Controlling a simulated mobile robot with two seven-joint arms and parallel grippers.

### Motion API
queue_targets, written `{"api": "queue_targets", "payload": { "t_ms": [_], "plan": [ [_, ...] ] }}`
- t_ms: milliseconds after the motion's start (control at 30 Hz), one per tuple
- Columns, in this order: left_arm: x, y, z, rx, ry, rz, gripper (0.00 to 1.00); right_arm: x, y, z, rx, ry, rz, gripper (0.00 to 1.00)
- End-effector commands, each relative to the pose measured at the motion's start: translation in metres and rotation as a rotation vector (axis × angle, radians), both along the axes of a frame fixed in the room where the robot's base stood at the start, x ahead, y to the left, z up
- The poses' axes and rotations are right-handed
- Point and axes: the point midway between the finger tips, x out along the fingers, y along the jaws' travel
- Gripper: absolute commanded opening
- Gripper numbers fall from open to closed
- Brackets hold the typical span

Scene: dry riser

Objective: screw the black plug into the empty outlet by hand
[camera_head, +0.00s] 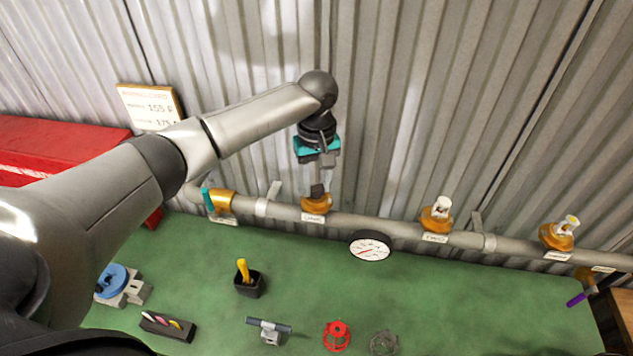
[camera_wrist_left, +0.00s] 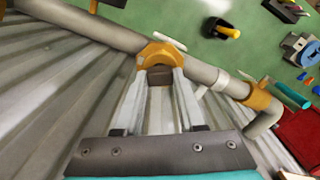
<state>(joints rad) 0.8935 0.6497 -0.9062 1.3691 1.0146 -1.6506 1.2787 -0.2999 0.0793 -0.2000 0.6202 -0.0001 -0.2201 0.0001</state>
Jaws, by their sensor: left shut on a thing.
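My left gripper (camera_head: 318,186) points down over the brass outlet (camera_head: 316,205) on the grey pipe, the leftmost of the upright outlets. It is shut on the dark plug (camera_head: 317,191), which sits at the outlet's mouth. In the left wrist view, the plug (camera_wrist_left: 160,76) shows between the two fingertips (camera_wrist_left: 160,73), against the brass outlet (camera_wrist_left: 161,52). I cannot tell how deep the plug is in the outlet. My right gripper is not in view.
Two other brass outlets with pale tops (camera_head: 436,215) (camera_head: 558,235) stand further right. A round gauge (camera_head: 370,246) hangs below the pipe (camera_head: 340,218). On the green bench are a black cup (camera_head: 249,286), a red handwheel (camera_head: 337,336) and a grey handwheel (camera_head: 384,343). Corrugated wall stands close behind.

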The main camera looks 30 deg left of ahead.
Motion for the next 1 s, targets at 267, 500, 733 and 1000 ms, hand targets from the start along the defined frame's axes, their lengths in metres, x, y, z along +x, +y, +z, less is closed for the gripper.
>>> {"api": "queue_targets", "payload": {
  "t_ms": [267,500,733,1000],
  "plan": [
    [0.0023,-0.0001,0.0027,-0.001,-0.009,-0.307,0.00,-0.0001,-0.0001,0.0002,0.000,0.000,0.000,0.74],
    [0.0025,0.0000,0.0029,-0.001,-0.009,-0.438,0.00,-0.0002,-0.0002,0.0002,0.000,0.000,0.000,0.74],
    [0.0026,0.0000,0.0031,-0.001,-0.010,-0.437,0.44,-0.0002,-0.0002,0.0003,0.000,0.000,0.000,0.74],
    [0.0013,0.0001,0.0012,-0.001,-0.004,-0.437,0.68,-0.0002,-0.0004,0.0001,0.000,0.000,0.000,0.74]
  ]
}}
